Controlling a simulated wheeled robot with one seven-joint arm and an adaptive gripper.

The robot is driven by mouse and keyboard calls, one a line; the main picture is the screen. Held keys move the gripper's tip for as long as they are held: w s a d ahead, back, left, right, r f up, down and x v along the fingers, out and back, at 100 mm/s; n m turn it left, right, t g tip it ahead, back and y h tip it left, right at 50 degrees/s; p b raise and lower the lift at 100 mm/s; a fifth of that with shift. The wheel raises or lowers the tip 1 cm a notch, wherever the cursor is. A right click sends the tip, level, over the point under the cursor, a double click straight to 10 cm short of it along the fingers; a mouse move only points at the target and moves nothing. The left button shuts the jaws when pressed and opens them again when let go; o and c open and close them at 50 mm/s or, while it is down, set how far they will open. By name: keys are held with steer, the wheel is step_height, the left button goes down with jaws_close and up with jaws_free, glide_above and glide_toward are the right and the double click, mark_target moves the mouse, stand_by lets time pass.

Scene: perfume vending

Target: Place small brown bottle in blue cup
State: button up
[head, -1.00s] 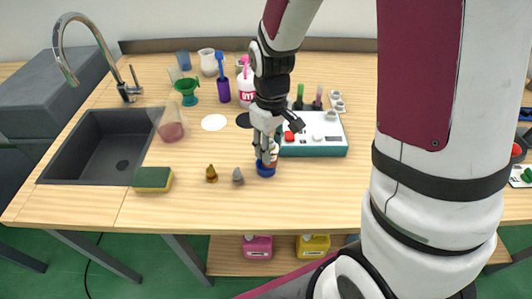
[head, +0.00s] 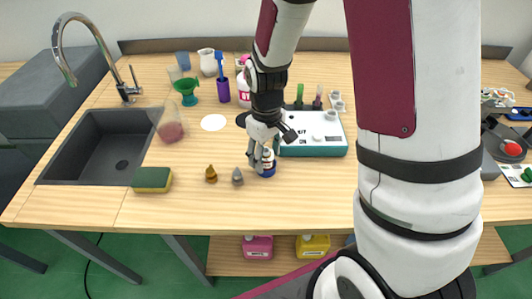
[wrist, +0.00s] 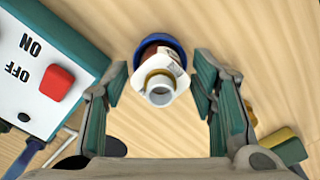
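A small brown bottle (wrist: 157,68) with a white label and pale open neck stands in the blue cup (wrist: 178,48) in the wrist view. The cup's blue rim shows around its far side; the bottle hides much of the cup. In the head view the blue cup (head: 269,172) stands on the wooden counter, partly behind my gripper (head: 258,165). In the wrist view my gripper (wrist: 163,95) is open, with one finger on each side of the bottle and visible gaps to it. It holds nothing.
A teal-and-white ON/OFF device (head: 313,150) stands close to the right. An amber cap-like piece (head: 211,174), a grey one (head: 238,177) and a sponge (head: 152,179) lie left. A beaker (head: 172,127) stands by the sink (head: 95,145). The front counter is clear.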

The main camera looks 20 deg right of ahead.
mark_target(266, 151)
step_height(266, 151, up, 12)
steer(key=shift+f+p, duration=0.25)
steer(key=shift+p, duration=0.05)
steer(key=s+r+m+t, duration=0.2)
steer(key=s+r, duration=0.4)
steer(key=s, duration=0.3)
steer(key=s+r+m+t, duration=0.2)
steer(key=s+r, duration=0.5)
steer(key=s, duration=0.3)
steer(key=shift+d+r, duration=0.15)
steer(key=shift+r, duration=0.15)
stand_by(1.4)
